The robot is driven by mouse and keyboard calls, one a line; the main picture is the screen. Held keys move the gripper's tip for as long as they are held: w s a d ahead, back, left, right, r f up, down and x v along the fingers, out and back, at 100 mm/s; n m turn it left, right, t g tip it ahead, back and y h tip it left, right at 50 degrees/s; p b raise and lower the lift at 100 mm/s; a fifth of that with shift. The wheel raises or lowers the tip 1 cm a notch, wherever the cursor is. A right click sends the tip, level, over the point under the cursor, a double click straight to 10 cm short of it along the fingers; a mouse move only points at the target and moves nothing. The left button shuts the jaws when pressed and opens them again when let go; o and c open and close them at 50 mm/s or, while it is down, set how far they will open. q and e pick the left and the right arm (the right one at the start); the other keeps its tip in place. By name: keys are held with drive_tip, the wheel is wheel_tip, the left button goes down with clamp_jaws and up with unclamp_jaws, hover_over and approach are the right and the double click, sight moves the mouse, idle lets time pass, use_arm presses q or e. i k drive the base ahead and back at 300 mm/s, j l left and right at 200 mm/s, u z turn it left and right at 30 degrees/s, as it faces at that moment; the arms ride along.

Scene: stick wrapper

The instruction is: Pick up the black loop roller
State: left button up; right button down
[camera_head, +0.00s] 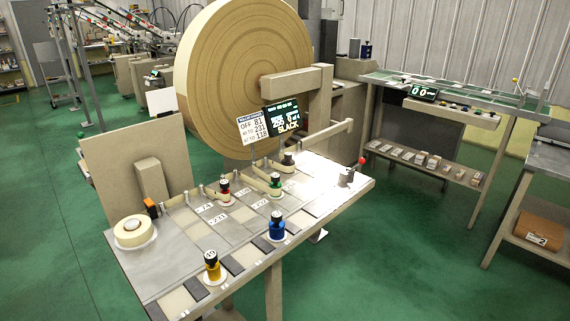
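A small dark roller (288,160), which looks like the black loop roller, stands upright at the back of the worktable, below the display sign. It is small in the view and partly merges with the beige arms around it. A red roller (225,192) and a green roller (275,186) stand nearer, and a blue roller (276,227) and a yellow roller (212,267) stand along the front edge. Neither of my grippers is in view.
The worktable (158,262) carries a cream tape roll (133,231) at its left end and a red-knobbed lever (361,161) at its right. A huge brown roll (235,75) stands behind. A shelf bench (455,112) stands right. Green floor is open in front.

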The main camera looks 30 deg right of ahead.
sight(287, 160)
drive_tip(key=i+l+u, duration=0.15)
drive_tip(key=l, duration=0.35)
drive_tip(key=l+u, duration=0.15)
drive_tip(key=l, duration=0.4)
drive_tip(key=i+l+u, duration=0.1)
drive_tip(key=l, duration=0.45)
